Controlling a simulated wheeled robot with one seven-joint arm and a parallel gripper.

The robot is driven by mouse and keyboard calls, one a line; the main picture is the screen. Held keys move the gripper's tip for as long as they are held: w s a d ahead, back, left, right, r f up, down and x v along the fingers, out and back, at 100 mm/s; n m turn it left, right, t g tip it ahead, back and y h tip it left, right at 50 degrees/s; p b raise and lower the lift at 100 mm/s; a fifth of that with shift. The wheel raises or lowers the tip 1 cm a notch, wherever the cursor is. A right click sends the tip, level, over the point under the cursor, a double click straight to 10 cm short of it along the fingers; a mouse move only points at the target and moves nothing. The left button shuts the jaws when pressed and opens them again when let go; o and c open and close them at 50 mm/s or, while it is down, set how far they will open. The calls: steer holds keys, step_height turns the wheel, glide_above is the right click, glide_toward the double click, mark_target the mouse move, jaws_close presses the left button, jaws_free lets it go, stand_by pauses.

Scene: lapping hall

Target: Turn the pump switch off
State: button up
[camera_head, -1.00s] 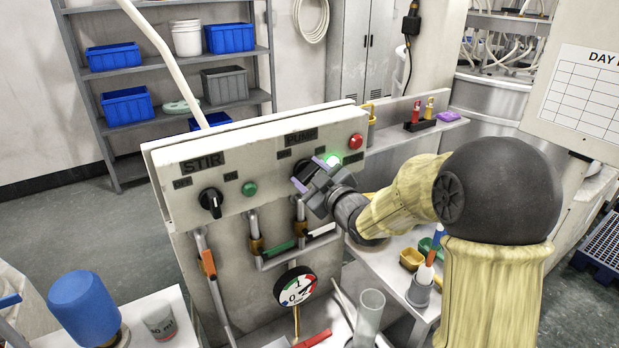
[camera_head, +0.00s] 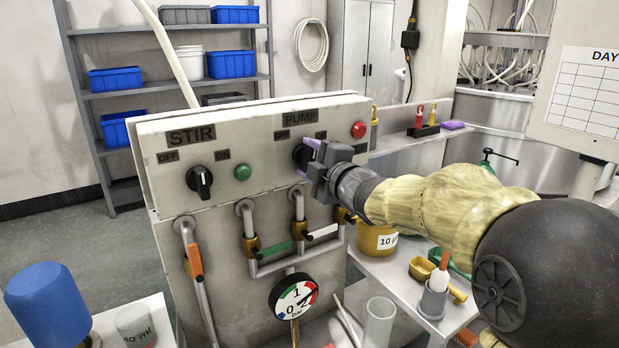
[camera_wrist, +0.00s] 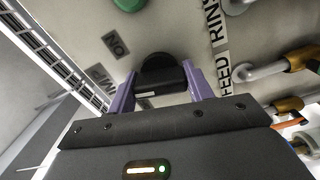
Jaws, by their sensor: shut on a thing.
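The pump switch is a black rotary knob (camera_head: 300,157) under the PUMP label (camera_head: 300,117) on the grey control panel (camera_head: 270,185). My gripper (camera_head: 309,160) comes from the right and is shut on this knob. In the wrist view the purple fingers (camera_wrist: 162,90) stand on both sides of the black knob (camera_wrist: 162,72). The ON label (camera_wrist: 115,43) shows beside it. A green lamp (camera_wrist: 128,4) at the top edge of that view looks dull. My gripper hides this lamp in the head view. I cannot tell which way the knob points.
The STIR knob (camera_head: 200,182), a green lamp (camera_head: 242,172) and a red button (camera_head: 358,130) are on the same panel. Pipes with valve handles (camera_head: 277,248) and a pressure gauge (camera_head: 293,296) sit below.

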steer(key=shift+f+n+b, duration=0.15)
steer(key=shift+n+b, duration=0.9)
steer(key=shift+n, duration=0.15)
steer(key=o, duration=1)
steer(key=shift+s, duration=0.1)
steer(key=v, duration=1.7)
steer(key=shift+s+d, duration=0.1)
steer(key=shift+d, duration=0.1)
